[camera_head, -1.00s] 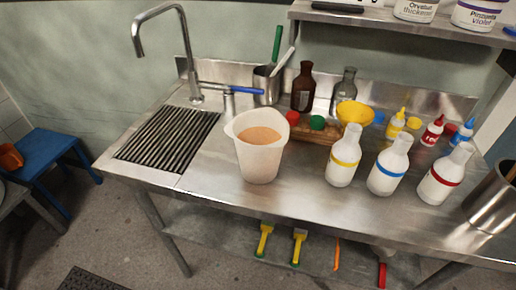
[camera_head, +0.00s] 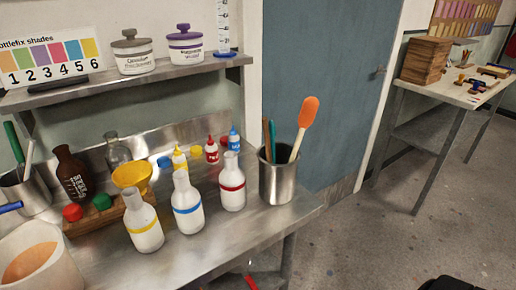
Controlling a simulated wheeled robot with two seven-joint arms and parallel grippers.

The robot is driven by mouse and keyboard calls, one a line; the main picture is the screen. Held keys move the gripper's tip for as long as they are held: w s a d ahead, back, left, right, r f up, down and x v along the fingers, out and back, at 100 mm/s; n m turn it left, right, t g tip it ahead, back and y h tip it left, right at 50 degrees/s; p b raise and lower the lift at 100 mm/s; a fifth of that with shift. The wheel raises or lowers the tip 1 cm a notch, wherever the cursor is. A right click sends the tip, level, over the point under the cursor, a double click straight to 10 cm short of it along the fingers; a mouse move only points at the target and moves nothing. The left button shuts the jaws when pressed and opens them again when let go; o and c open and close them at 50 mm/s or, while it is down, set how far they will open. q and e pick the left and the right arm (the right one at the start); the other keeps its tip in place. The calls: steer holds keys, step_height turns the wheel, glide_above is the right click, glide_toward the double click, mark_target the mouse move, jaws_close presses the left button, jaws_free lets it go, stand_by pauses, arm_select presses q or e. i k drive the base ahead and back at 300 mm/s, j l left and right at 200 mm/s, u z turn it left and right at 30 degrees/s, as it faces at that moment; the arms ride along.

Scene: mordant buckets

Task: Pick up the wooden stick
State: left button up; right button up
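A metal canister (camera_head: 278,185) stands upright near the right end of the steel counter (camera_head: 235,240). Several utensils lean in it. One is a thin brown stick (camera_head: 266,138), which looks like the wooden stick; its lower part is hidden inside the canister. Beside it are a teal handle (camera_head: 273,141) and a spatula with an orange head (camera_head: 308,112) and a pale shaft. Neither of my grippers can be made out. A dark shape at the bottom right edge may be part of me.
Three white bottles with yellow (camera_head: 142,222), blue (camera_head: 187,203) and red (camera_head: 232,182) bands stand left of the canister. A shelf (camera_head: 140,78) overhangs the back. Open floor (camera_head: 400,235) lies to the right.

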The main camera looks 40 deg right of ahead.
mark_target(264, 119)
steer(key=l+z, duration=0.15)
steer(key=z, duration=0.25)
steer(key=l+z, duration=0.1)
steer(key=z, duration=0.3)
steer(key=i+l+z, duration=0.1)
steer(key=z, duration=0.3)
